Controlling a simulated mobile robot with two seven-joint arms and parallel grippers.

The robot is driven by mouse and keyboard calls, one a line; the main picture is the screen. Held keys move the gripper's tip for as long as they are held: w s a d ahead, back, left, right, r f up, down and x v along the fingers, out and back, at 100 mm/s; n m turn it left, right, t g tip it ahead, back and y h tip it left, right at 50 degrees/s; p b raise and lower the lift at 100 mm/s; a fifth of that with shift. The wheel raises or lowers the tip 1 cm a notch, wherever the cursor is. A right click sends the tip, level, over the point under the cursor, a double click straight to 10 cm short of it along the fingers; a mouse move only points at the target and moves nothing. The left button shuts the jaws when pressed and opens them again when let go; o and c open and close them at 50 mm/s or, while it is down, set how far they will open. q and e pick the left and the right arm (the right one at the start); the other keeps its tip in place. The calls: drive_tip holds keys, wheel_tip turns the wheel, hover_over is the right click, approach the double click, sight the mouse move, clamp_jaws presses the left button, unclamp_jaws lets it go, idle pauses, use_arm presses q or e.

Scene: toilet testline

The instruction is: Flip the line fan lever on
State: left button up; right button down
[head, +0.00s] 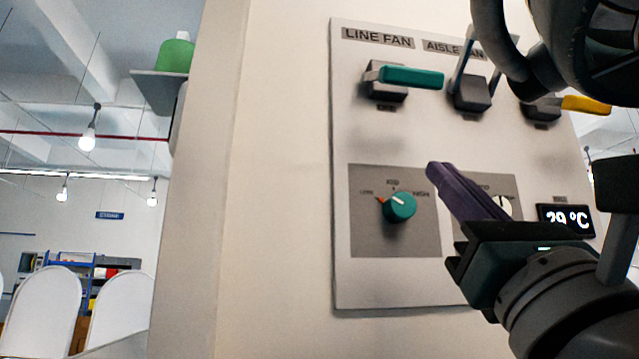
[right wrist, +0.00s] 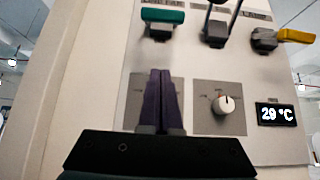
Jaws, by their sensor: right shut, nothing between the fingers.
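The line fan lever (head: 411,77) has a teal handle that points right from a dark base, under the "LINE FAN" label (head: 377,37) at the panel's upper left. It also shows at the top of the right wrist view (right wrist: 163,17). My right gripper (head: 432,168) is shut and empty, its purple fingers below the lever and apart from it. In the right wrist view the fingers (right wrist: 161,75) are together, pointing up toward the lever. My left gripper is not seen.
The white panel (head: 385,285) also holds a grey aisle fan lever (head: 470,95), a yellow lever (head: 586,105), a teal knob (head: 400,207), a white knob (right wrist: 222,105) and a 29 °C display (head: 565,219). My arm links cover the upper right. Bare wall lies left of the panel.

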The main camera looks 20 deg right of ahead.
sight(399, 79)
use_arm(q)
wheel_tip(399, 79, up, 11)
drive_tip(key=p, duration=1.1)
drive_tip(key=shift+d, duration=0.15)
use_arm(e)
drive_tip(key=w+d+r, duration=0.1)
drive_tip(key=w+r, duration=0.3)
drive_tip(key=r, duration=0.6)
drive_tip(key=shift+r, duration=0.35)
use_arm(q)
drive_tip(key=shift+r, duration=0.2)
use_arm(e)
drive_tip(key=shift+h, duration=0.3)
